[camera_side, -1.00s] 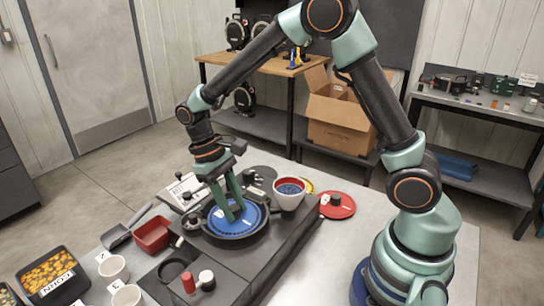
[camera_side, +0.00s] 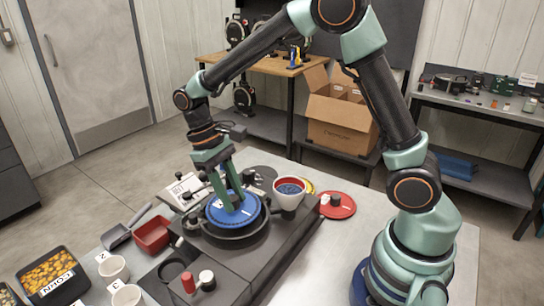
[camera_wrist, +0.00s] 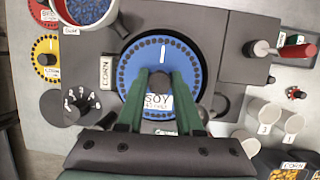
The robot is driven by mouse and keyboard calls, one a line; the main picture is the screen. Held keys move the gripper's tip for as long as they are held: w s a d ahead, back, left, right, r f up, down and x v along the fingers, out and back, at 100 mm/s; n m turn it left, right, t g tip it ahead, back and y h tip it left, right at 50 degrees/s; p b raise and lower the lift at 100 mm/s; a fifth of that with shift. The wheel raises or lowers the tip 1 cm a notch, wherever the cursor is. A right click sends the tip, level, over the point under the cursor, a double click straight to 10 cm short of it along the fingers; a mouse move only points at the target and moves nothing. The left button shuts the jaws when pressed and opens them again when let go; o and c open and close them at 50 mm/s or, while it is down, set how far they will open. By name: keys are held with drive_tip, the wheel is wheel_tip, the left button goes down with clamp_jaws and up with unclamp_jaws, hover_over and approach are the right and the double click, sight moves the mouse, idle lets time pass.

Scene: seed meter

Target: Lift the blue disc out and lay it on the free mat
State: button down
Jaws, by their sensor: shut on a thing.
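The blue disc (camera_side: 222,216), with a ring of small holes and a SOY label, also shows in the wrist view (camera_wrist: 130,65). My gripper (camera_side: 235,203) is shut on its middle; the wrist view shows the two green fingers (camera_wrist: 160,80) at its hub. The disc hangs a little above the round black meter housing (camera_side: 235,238), roughly level. The free mat is a dark round pad (camera_side: 262,171) behind the meter, at the left in the wrist view (camera_wrist: 51,103). Nothing lies on its visible part.
A labelled stand (camera_side: 181,190) and red bin (camera_side: 152,235) stand left. A red-handled crank (camera_side: 189,283) is in front.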

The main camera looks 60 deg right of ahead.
sight(232, 198)
drive_tip(key=shift+r, duration=0.15)
drive_tip(key=shift+r, duration=1.6)
